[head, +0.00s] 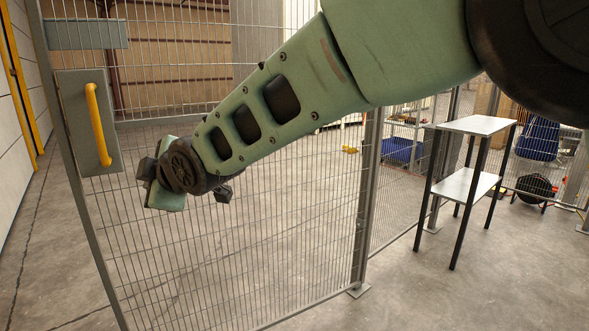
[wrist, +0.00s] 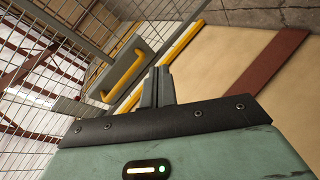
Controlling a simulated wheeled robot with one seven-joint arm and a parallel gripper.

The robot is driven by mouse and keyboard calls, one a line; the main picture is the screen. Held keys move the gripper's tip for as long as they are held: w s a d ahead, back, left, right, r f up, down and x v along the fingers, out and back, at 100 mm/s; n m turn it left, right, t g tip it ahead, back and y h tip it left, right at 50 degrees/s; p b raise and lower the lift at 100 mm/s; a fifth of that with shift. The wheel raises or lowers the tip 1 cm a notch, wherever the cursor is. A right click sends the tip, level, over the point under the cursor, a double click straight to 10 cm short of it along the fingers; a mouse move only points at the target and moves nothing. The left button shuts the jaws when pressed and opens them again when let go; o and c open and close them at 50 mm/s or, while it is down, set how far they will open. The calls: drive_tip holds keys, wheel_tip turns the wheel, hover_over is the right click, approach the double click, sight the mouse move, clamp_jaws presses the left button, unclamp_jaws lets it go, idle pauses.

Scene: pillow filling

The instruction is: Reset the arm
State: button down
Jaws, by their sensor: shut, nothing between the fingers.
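My green arm reaches across the head view from the upper right down to the left, in front of a wire mesh gate. My gripper shows in the wrist view (wrist: 157,87) with its two grey fingers together and nothing between them. In the head view the end of the arm is at the left, and the fingers cannot be made out there. A yellow gate handle (head: 98,124) on a grey plate is left of the arm's end. The handle also shows in the wrist view (wrist: 124,68), beyond and left of the fingers.
The wire mesh gate (head: 290,225) and its frame stand close to my arm. A two-level table (head: 470,185) with black legs stands at the right. Behind the fence are a blue bin (head: 402,150) and other items. The concrete floor (head: 420,290) at the front right is clear.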

drive_tip(key=s+d+f+m+g+h, duration=0.1)
drive_tip(key=s+d+f+m+h, duration=0.15)
drive_tip(key=d, duration=0.65)
drive_tip(key=s+d+f+m+g+h, duration=0.2)
drive_tip(key=s+d+f+m, duration=0.2)
drive_tip(key=d, duration=0.5)
drive_tip(key=s+d+f+m+g+h, duration=0.2)
drive_tip(key=s+d+f+m+h, duration=0.15)
drive_tip(key=s+d, duration=0.75)
drive_tip(key=s+d+f+m+g+h, duration=0.25)
drive_tip(key=s+d+f+m, duration=0.2)
drive_tip(key=s+d, duration=0.65)
wheel_tip(320, 180, up, 18)
drive_tip(key=w+d+p, duration=0.1)
drive_tip(key=p, duration=1.5)
drive_tip(key=shift+w+d+f+p, duration=0.2)
drive_tip(key=shift+w+d+p, duration=0.05)
drive_tip(key=shift+w+p, duration=0.15)
